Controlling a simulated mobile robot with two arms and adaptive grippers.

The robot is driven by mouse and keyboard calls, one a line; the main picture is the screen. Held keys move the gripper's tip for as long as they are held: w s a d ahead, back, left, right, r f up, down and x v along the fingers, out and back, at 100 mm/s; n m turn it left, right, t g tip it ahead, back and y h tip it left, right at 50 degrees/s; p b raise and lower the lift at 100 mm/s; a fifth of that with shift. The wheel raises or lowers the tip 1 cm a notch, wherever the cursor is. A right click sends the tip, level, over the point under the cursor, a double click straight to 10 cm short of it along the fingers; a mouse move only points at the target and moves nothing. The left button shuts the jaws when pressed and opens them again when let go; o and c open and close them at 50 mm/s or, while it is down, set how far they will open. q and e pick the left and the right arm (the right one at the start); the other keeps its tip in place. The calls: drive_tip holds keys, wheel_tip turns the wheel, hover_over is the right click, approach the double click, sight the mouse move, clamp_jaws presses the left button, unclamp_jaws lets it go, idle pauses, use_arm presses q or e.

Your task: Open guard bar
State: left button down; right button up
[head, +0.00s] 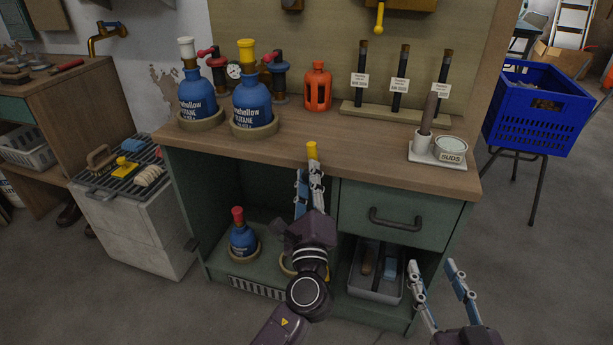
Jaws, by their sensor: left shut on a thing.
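My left gripper (310,174) is in front of the cabinet opening, left of the drawer, with its fingers pointing up. It is shut on a piece with a yellow end (312,150) that stands out above the fingertips at the worktop's front edge. The rest of this piece is hidden by the fingers, and I cannot tell for sure whether it is the guard bar. No other guard bar can be made out. My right gripper (439,281) is open and empty at the lower right, in front of the cabinet's right side.
A smaller red-topped one (243,240) is on the lower shelf. A grey bin (376,288) sits under the closed drawer (395,212). A blue crate (535,110) stands right.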

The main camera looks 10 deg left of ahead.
use_arm(q)
drive_tip(key=c, duration=1.7)
unclamp_jaws()
drive_tip(key=shift+o, duration=0.2)
drive_tip(key=shift+f, duration=0.1)
drive_tip(key=v, duration=1.2)
